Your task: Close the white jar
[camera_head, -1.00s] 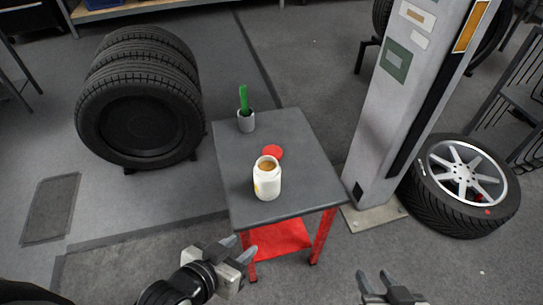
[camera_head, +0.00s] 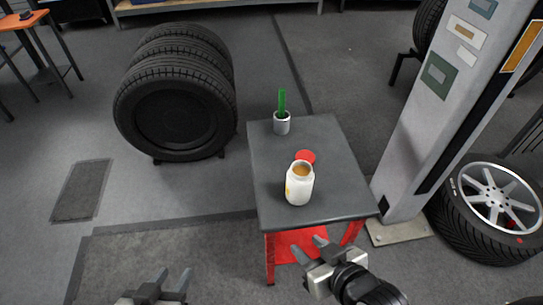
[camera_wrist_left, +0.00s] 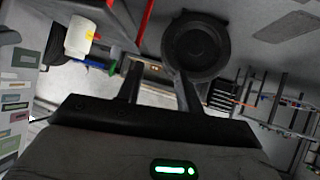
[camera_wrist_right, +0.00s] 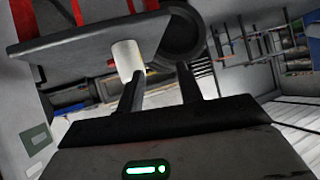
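The white jar (camera_head: 299,188) stands upright on the grey table top (camera_head: 270,170), its mouth open with brown-orange contents showing. The red lid (camera_head: 305,157) lies flat on the table just behind the jar. My right gripper (camera_head: 308,250) is open and empty, in front of the table's near edge, with the jar beyond it. The right wrist view also shows the jar (camera_wrist_right: 128,58) beside one fingertip, not between the fingers. My left gripper (camera_head: 165,284) is open and empty, low and left of the table. The jar also shows in the left wrist view (camera_wrist_left: 80,37).
A grey cup (camera_head: 282,126) holding a green item stands at the table's back left. A stack of tyres (camera_head: 175,115) is left of the table. A tall grey machine column (camera_head: 440,130) and a wheel (camera_head: 490,200) stand to the right. The table's right side is clear.

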